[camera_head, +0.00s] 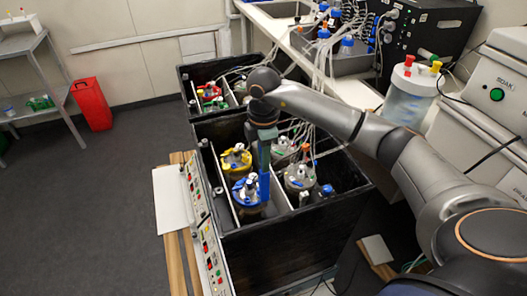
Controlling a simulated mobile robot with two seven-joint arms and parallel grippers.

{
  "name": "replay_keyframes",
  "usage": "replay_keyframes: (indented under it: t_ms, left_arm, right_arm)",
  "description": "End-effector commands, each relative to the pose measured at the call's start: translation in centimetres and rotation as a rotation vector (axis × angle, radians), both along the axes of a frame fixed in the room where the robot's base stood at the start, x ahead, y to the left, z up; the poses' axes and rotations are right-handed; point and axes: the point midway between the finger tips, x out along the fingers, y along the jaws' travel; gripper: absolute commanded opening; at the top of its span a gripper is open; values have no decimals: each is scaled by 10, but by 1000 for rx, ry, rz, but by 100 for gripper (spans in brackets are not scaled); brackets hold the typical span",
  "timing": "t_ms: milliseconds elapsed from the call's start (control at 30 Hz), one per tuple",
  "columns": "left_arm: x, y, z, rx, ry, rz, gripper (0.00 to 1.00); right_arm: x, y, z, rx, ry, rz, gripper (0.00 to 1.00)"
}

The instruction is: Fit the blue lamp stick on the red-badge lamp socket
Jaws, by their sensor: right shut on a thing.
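My right gripper (263,136) hangs over the black shaker box, pointing down. It is shut on the blue lamp stick (264,184), which stands upright among the vessels, beside the blue-ringed vessel (245,192). I cannot tell whether its lower end touches anything. A vessel with red parts on its lid (209,93) sits in the back box at the left. The red-badge lamp socket cannot be made out for sure at this size. My left gripper is not in view.
The black box (300,222) also holds a yellow-ringed vessel (236,158) and a metal-lidded vessel (299,178), with thin dividers between. Tubes run up to the counter behind. A control panel (207,235) lines the left side. A red bin (92,103) stands on open floor.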

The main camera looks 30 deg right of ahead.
Motion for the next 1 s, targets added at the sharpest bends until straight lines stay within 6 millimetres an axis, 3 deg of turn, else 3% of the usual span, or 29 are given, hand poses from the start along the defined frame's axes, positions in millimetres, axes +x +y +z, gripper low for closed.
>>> replay_keyframes:
  t_ms: [667, 1000]
  left_arm:
    - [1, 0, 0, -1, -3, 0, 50]
    - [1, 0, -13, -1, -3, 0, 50]
  right_arm:
    - [-1, 0, -55, 0, 2, 1, 0]
    - [0, 0, -84, 0, 1, 1, 0]
